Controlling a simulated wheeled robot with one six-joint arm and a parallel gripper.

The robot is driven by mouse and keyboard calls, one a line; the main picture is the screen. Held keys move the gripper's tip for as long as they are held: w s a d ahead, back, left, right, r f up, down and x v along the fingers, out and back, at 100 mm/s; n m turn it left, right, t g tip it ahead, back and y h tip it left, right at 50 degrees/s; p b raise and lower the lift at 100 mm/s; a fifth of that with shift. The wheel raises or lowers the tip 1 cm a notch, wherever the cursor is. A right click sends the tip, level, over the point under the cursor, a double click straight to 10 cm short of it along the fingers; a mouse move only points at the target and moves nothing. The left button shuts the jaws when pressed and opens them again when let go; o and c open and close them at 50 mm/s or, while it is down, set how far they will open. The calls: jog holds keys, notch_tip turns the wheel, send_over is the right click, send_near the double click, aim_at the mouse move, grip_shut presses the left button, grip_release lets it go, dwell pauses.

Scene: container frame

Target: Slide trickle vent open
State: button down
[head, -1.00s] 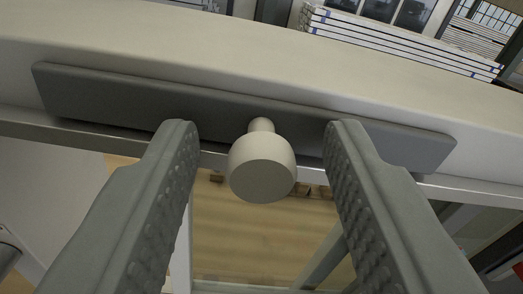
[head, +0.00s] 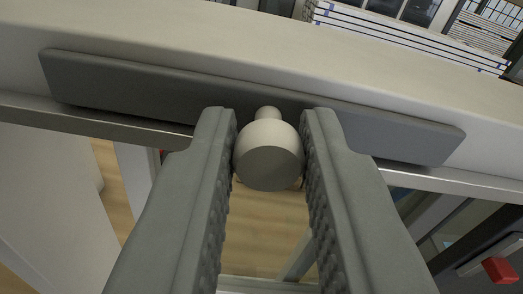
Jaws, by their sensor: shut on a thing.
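The trickle vent is a long dark grey slide plate (head: 120,88) on a pale frame bar, running across the upper part of the head view and tilted down to the right. A cream round knob (head: 268,160) stands out from its middle on a short neck. My gripper (head: 268,150) is shut on the knob, with one grey finger against its left side and one against its right side. The fingers hide part of the plate's lower edge.
The pale frame bar (head: 200,35) runs above and behind the plate. Below it are glass panes and a wooden floor. A red-ended part (head: 500,270) shows at the lower right. A stack of white panels (head: 410,40) lies beyond the bar.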

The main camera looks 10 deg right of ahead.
jog(key=shift+d, duration=0.1)
jog(key=c, duration=1.3)
grip_release()
jog(key=shift+d, duration=0.25)
jog(key=shift+o, duration=0.2)
jog(key=shift+s+a, duration=0.1)
jog(key=shift+s, duration=0.25)
jog(key=s, duration=1.6)
jog(key=shift+s, duration=0.35)
